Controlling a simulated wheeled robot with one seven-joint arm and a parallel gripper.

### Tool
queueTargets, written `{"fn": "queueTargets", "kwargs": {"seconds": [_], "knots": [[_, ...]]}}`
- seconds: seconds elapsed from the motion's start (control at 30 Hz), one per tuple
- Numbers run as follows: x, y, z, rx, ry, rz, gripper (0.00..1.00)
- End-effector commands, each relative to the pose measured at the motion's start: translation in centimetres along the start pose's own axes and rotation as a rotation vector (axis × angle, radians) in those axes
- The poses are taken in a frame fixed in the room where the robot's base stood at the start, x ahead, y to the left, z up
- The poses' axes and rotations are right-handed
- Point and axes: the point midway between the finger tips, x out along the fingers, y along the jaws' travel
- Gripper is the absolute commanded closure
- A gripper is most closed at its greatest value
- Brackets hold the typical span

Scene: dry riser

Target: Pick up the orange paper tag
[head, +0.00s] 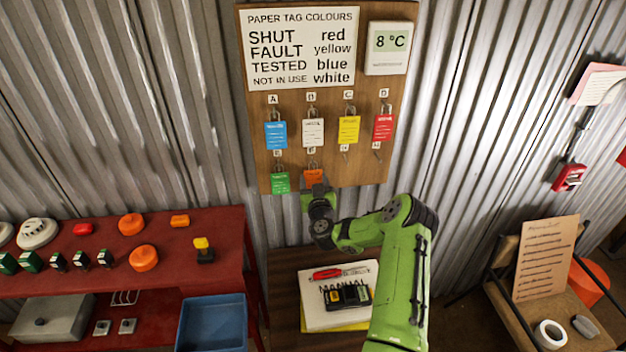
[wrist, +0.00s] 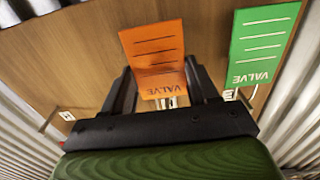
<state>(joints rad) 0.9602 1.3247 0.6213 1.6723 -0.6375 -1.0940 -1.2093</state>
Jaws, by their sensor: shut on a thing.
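The orange paper tag (head: 313,177) hangs low on the wooden board, just right of the green tag (head: 281,183). In the wrist view the orange tag (wrist: 155,52) shows printed lines and the word VALVE, upside down. My gripper (head: 315,190) is at the orange tag, its black fingers (wrist: 160,88) on either side of the tag's lower part in the wrist view, shut on it. The green tag (wrist: 262,45) is close beside it, apart from the fingers. The tag's hook is mostly hidden.
Blue (head: 275,135), white (head: 313,132), yellow (head: 349,129) and red (head: 383,127) tags hang in the row above. A red bench (head: 220,225) stands left, a small table (head: 285,265) below.

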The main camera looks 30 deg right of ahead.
Motion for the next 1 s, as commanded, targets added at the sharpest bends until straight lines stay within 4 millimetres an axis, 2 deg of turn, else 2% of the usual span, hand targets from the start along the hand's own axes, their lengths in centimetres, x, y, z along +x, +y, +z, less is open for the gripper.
{"fn": "queueTargets", "kwargs": {"seconds": [0.03,0.1,0.37,0.53,0.77,1.0], "knots": [[0.0,0.0,0.0,0.0,0.0,0.0,0.63],[0.0,0.0,0.0,0.0,0.0,0.0,0.7],[0.0,0.0,-0.1,0.0,0.001,0.0,0.7],[0.0,0.0,-1.8,-0.002,0.003,-0.001,0.7],[-4.1,-0.2,-0.8,-0.005,0.001,-0.006,0.7],[-9.6,0.0,-0.3,-0.004,0.002,0.001,0.7]]}}
